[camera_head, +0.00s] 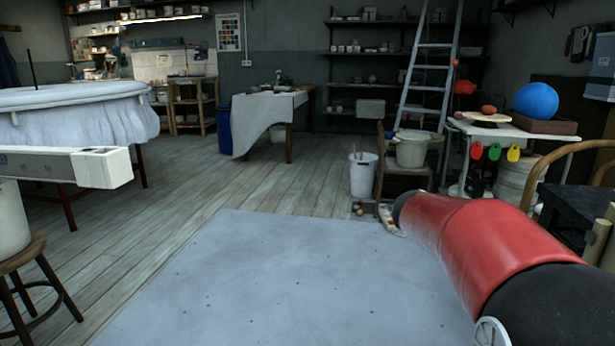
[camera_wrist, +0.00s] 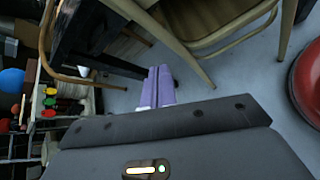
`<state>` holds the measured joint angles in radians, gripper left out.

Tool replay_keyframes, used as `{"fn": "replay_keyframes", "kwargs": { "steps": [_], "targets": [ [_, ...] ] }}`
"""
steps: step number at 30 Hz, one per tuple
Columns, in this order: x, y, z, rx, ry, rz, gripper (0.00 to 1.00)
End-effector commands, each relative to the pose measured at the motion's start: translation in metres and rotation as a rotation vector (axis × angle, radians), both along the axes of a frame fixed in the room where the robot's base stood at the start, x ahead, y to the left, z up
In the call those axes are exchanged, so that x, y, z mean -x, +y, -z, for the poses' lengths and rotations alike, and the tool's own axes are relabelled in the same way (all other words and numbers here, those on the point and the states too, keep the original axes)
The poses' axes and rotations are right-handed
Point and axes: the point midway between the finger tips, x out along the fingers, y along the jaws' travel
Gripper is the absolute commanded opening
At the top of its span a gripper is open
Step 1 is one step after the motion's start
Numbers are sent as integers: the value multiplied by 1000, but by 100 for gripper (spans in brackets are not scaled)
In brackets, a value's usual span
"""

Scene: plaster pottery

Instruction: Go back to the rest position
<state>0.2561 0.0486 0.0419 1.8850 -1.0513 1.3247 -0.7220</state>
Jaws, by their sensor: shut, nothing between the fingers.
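My gripper (camera_wrist: 159,72) shows in the wrist view as two purple fingers side by side, touching, with nothing between them. It points past the legs of a wooden chair (camera_wrist: 228,32), over the grey floor. In the head view my red and black arm reaches in from the lower right, and my gripper itself is out of sight there.
In the head view, a wooden chair (camera_head: 561,160) and dark table (camera_head: 577,203) stand close at the right. A blue ball (camera_head: 536,101) sits behind them. A stool (camera_head: 28,262) stands at the left. A pale mat (camera_head: 260,285) lies clear ahead.

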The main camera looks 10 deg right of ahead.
Motion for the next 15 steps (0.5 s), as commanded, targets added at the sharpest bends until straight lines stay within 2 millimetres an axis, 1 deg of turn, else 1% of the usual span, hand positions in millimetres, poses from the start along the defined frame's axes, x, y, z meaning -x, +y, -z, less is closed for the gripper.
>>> {"fn": "replay_keyframes", "kwargs": {
  "steps": [1, 2, 3, 5, 6, 8, 9, 12, 15],
  "targets": [
    [17, 25, -6, -75, -109, 14, 0],
    [25, 39, -4, -128, -175, 28, 0],
    [36, 59, -1, -198, -262, 51, 0],
    [53, 88, 4, -309, -388, 93, 0],
    [64, 108, 7, -385, -470, 125, 0],
    [80, 137, 12, -503, -587, 183, 0],
    [90, 156, 15, -581, -658, 223, 0],
    [112, 197, 21, -766, -807, 336, 0],
    [128, 227, 26, -912, -906, 438, 0]
  ]
}}
